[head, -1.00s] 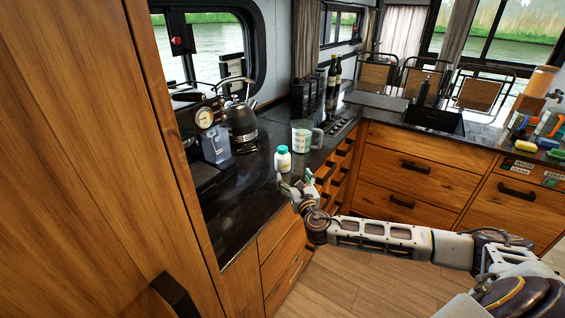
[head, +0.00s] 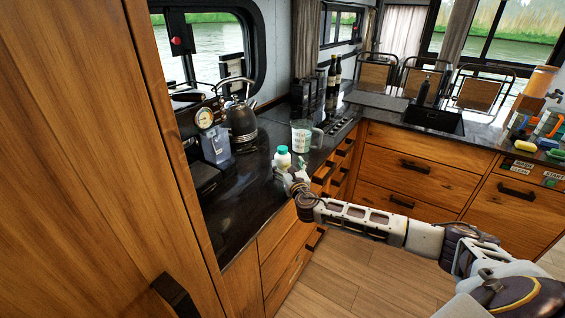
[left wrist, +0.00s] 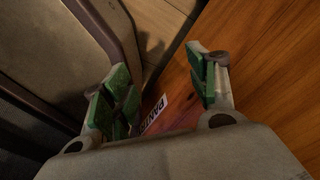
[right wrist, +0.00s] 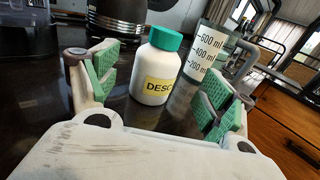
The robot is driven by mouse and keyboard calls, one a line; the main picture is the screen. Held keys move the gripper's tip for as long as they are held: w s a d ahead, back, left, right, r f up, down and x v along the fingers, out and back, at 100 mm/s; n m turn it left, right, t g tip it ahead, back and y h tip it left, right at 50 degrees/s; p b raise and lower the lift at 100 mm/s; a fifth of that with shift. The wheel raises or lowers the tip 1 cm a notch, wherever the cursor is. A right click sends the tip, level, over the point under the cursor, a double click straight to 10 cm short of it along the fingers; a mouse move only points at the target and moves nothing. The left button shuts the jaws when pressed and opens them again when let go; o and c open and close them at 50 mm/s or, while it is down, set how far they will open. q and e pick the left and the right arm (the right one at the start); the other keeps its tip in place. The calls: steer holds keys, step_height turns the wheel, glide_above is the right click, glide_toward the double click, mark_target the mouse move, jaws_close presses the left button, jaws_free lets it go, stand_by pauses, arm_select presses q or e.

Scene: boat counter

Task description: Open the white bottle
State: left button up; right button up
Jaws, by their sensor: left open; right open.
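The white bottle (right wrist: 156,72) has a green cap (right wrist: 166,39) and a yellow label, partly readable as "DESC". It stands upright on the dark counter (head: 240,205), near its front edge, with the cap on. In the head view the bottle (head: 283,160) is partly hidden by my right gripper (head: 291,178). My right gripper (right wrist: 158,90) is open, its green-padded fingers on either side of the bottle's picture outline, with the bottle a little beyond the fingertips and apparently untouched. My left gripper (left wrist: 165,85) is open and empty beside a wooden panel; it is not in the head view.
A clear measuring jug (head: 302,136) stands just behind the bottle, to its right. A dark kettle (head: 242,122) and a coffee machine (head: 214,145) stand farther left. Drawer fronts (head: 285,255) lie below the counter edge. A tall wooden cabinet (head: 95,160) fills the left.

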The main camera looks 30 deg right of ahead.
mark_target(285, 159)
arm_select(q)
steer(key=shift+d, duration=0.15)
arm_select(e)
steer(key=shift+w, duration=0.2)
steer(key=shift+w+d+r, duration=0.15)
steer(key=shift+w, duration=0.65)
steer(key=shift+w+d+r, duration=0.1)
steer(key=shift+w, duration=0.65)
steer(key=shift+w+d, duration=0.25)
steer(key=shift+w, duration=0.75)
arm_select(q)
steer(key=shift+s+d+r, duration=0.1)
steer(key=shift+s+d, duration=0.15)
steer(key=shift+s, duration=0.05)
steer(key=shift+w+a, duration=0.25)
steer(key=shift+w, duration=0.25)
arm_select(e)
steer(key=c, duration=1.3)
arm_select(q)
steer(key=shift+s, duration=0.1)
